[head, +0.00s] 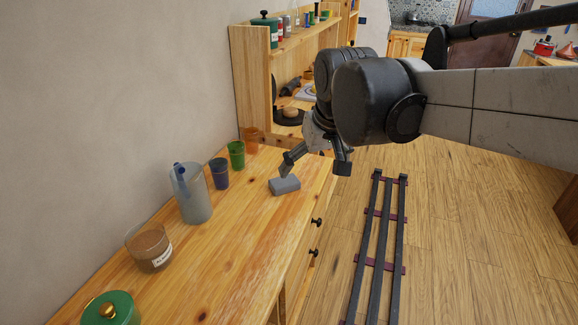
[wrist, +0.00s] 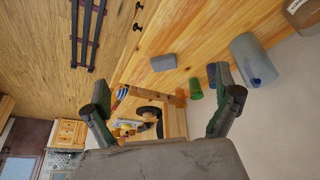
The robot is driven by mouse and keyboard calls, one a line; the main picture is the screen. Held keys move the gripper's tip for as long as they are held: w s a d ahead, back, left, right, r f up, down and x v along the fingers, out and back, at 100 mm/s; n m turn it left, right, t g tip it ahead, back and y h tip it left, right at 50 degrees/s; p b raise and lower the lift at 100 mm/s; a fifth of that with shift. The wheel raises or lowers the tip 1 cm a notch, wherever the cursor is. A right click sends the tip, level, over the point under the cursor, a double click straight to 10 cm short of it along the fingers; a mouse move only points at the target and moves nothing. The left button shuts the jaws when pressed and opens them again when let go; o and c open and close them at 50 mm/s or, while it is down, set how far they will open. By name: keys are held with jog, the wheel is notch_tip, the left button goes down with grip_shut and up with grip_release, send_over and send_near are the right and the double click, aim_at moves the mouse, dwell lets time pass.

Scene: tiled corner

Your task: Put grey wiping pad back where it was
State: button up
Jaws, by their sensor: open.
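The grey wiping pad (head: 285,186) lies flat on the wooden counter, near its front edge; it also shows in the wrist view (wrist: 164,62). My gripper (head: 317,170) is open and empty. In the head view one finger appears close above the pad's far side, and the other hangs out to the right, past the counter edge. In the wrist view both fingers (wrist: 165,103) are spread wide, and the pad lies beyond them, apart from both.
A wooden shelf (head: 252,80) rises behind.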

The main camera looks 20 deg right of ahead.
jog(key=s+f+t, duration=0.1)
jog(key=s+f, duration=0.1)
jog(key=s, duration=0.5)
jog(key=s+f+t, duration=0.1)
jog(key=s+f, duration=0.2)
jog(key=s, duration=0.4)
jog(key=shift+f+m+t, duration=0.25)
jog(key=shift+m+t, duration=0.05)
dwell(0.5)
